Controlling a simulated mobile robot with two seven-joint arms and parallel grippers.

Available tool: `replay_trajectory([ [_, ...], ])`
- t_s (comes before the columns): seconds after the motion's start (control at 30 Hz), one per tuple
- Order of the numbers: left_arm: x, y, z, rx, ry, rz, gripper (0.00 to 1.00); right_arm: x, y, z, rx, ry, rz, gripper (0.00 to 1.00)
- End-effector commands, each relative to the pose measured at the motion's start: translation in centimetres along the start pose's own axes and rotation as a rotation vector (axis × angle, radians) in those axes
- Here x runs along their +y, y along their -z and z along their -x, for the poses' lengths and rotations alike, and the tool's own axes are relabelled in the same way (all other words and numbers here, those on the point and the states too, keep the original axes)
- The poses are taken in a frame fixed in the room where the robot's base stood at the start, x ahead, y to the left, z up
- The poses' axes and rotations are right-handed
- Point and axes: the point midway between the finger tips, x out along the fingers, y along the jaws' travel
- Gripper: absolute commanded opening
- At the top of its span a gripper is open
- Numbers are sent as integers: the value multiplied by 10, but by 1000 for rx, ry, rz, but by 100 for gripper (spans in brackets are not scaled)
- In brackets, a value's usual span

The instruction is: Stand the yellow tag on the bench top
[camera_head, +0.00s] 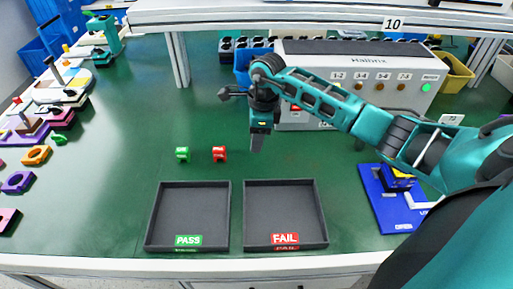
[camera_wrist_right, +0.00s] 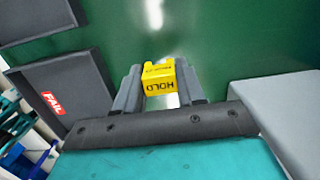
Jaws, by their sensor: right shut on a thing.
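The yellow tag (camera_wrist_right: 158,78) is marked HOLD and sits between the two fingers of my right gripper (camera_wrist_right: 160,92) in the right wrist view. Its lettering is upside down in that view. In the head view my right gripper (camera_head: 258,138) is shut on the tag and points down over the green bench top (camera_head: 120,150), behind the FAIL tray. Only a little yellow of the tag (camera_head: 262,124) shows there. The fingers hide much of the tag, and I cannot tell whether it touches the bench. My left gripper is not in view.
A green tag (camera_head: 182,155) and a red tag (camera_head: 219,154) stand left of my right gripper. The PASS tray (camera_head: 153,215) and FAIL tray (camera_head: 318,215) lie at the front. A grey switch box (camera_head: 400,65) stands behind; a blue mat (camera_head: 385,215) lies right.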

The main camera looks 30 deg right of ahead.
Motion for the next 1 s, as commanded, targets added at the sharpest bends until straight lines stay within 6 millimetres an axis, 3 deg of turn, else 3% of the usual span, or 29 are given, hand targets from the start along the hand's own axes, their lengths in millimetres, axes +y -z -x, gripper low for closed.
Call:
replay_trajectory([
  [0.3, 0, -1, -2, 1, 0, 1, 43, 1, 4, -40, 0, -3, -1, 10],
  [0.7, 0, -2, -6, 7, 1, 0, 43, 0, 6, -47, 0, 0, 0, 10],
  [0.73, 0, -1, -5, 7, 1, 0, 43, 0, 5, -45, 0, 0, 0, 42],
  [1.0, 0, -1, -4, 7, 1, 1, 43, 0, 5, -44, 0, -1, 0, 64],
])
